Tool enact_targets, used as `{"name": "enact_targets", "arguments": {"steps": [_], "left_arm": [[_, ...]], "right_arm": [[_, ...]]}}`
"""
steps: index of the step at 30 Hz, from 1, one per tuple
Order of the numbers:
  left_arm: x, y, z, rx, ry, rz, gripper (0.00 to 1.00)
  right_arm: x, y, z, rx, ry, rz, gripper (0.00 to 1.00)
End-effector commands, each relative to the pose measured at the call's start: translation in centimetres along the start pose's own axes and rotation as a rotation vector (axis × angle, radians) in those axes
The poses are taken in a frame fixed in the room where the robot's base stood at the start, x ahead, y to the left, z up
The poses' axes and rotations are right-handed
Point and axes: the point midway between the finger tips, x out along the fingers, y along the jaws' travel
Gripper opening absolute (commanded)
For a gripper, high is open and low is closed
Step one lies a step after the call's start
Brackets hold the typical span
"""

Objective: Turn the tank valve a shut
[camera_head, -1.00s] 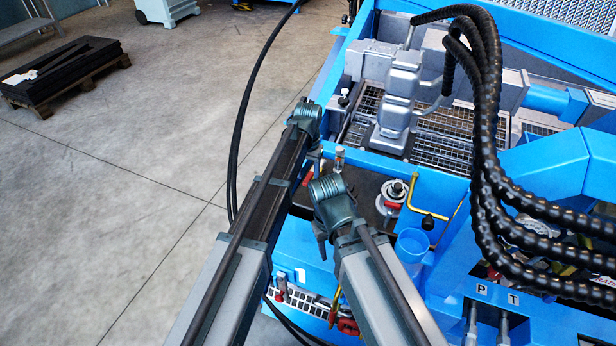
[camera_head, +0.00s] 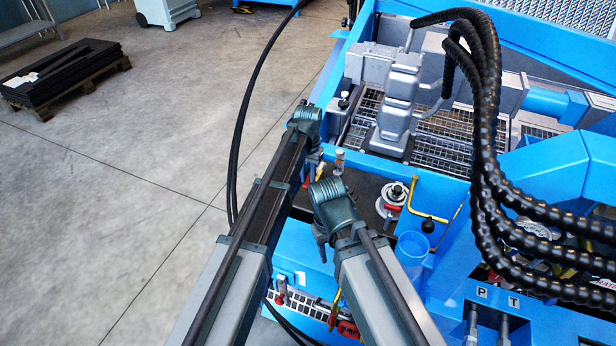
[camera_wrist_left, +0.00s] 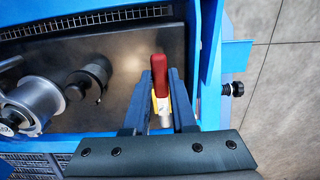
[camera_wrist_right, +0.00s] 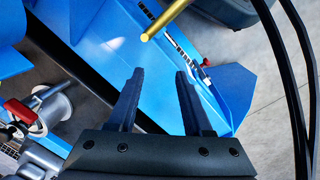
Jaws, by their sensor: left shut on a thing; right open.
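In the left wrist view a valve's red handle (camera_wrist_left: 160,75), with a yellow part below it, stands between the fingers of my left gripper (camera_wrist_left: 160,100). The gripper is shut on this handle. No label shows, so I cannot tell by sight that it is valve a. In the head view my left gripper (camera_head: 312,168) reaches down at the tank's left edge, its fingertips mostly hidden. My right gripper (camera_wrist_right: 155,85) is open and empty above blue metal in the right wrist view.
A silver fitting with a red lever (camera_wrist_right: 20,111) is at the left of the right wrist view. A yellow bar (camera_wrist_right: 165,20) crosses near the right fingertips. Black hoses (camera_head: 485,130) arch over the blue machine. A blue cup (camera_head: 411,246) stands right of my right arm.

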Motion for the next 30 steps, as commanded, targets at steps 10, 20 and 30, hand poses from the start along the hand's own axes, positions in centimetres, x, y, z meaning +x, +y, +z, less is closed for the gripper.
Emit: {"name": "enact_targets", "arguments": {"steps": [10, 20, 30], "left_arm": [[0.01, 0.00, 0.01, 0.000, 0.000, 0.000, 0.00], [0.01, 0.00, 0.01, 0.000, 0.000, 0.000, 0.00], [0.01, -0.47, -0.01, 0.067, 0.000, 0.000, 0.00]], "right_arm": [[0.01, 0.00, 0.00, 0.000, 0.000, 0.000, 0.50], [0.01, 0.00, 0.00, 0.000, 0.000, 0.000, 0.50], [0.01, 0.00, 0.00, 0.000, 0.000, 0.000, 0.50]]}}
